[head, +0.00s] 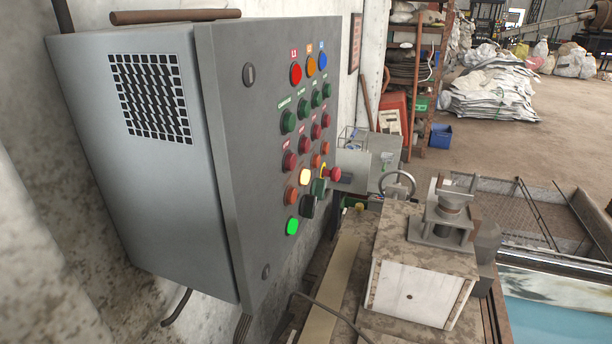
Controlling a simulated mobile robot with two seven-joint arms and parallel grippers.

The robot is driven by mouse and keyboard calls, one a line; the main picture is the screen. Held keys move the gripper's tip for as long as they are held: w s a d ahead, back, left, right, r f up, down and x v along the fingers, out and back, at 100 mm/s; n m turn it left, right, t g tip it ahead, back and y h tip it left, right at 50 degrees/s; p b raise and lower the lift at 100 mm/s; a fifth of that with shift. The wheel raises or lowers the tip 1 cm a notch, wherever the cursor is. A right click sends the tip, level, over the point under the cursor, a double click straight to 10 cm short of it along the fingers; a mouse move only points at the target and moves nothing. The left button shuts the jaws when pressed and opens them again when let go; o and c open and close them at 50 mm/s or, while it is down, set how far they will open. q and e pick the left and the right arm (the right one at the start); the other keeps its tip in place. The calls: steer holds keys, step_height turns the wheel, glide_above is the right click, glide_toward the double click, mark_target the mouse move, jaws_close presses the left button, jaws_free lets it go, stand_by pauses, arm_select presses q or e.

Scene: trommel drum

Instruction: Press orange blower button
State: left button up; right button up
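A grey control cabinet (235,130) hangs on the wall at left centre in the head view. Its front carries several round buttons and lamps. The top row has a red lamp (296,74), an orange lamp (311,67) and a blue lamp (322,61). The small labels are too blurred to read, so I cannot tell which button is the blower's. Neither gripper shows.
A red mushroom knob (335,174) sticks out at the panel's right edge. A dirty machine housing (420,275) stands right of the cabinet, with a blue surface (560,308) beyond it. Shelves (415,70) and piled sacks (492,85) stand behind. The floor at upper right is partly clear.

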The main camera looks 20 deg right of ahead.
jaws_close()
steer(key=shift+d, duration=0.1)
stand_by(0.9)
